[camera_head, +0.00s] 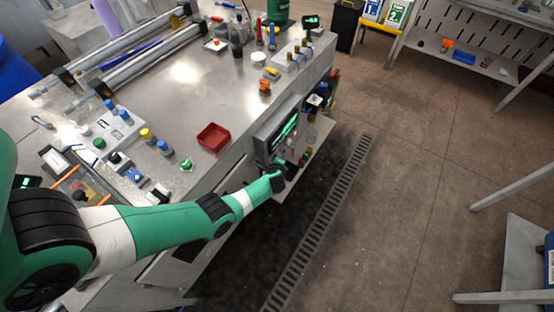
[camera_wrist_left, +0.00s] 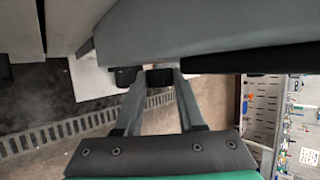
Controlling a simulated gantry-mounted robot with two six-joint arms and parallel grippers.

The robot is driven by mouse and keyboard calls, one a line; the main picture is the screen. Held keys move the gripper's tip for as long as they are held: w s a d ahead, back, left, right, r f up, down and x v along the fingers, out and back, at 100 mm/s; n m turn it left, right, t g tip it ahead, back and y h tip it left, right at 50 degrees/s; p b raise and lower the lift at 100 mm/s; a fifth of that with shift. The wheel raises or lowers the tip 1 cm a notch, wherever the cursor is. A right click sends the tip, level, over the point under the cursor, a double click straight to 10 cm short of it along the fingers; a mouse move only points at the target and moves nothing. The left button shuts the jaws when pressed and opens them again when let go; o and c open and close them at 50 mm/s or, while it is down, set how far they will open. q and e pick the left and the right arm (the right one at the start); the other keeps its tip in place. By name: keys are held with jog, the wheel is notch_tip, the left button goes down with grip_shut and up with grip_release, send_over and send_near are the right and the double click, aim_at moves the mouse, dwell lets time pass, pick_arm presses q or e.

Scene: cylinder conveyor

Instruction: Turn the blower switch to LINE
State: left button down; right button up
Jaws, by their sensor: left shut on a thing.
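A grey control panel (camera_head: 268,131) with a lit green display is on the right side of the metal bench. My left arm reaches across to the panel's lower edge, with the left gripper (camera_head: 281,167) close against it. In the left wrist view, my left gripper (camera_wrist_left: 159,79) is shut on a small black knob (camera_wrist_left: 160,77) below a grey housing. The knob looks like the blower switch, but its label and pointer position cannot be read. In the head view the gripper hides it. My right gripper is not in view.
A red tray (camera_head: 213,138) sits on the bench near the panel. Several coloured knobs and buttons stand on a white box (camera_head: 105,135) at the left. A ledge (camera_head: 308,160) juts out beside the panel. Open floor with a drain grate (camera_head: 325,215) lies to the right.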

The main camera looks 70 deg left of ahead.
pick_arm(q)
jog(key=c, duration=0.5)
grip_release()
jog(key=shift+s+d+r+p, duration=0.1)
jog(key=shift+d+r+p, duration=0.1)
jog(key=shift+r+p, duration=0.2)
jog(key=p+v, duration=0.7)
jog(key=v, duration=0.3)
jog(key=shift+s+d, duration=0.2)
jog(key=shift+d, duration=0.15)
jog(key=shift+r, duration=0.1)
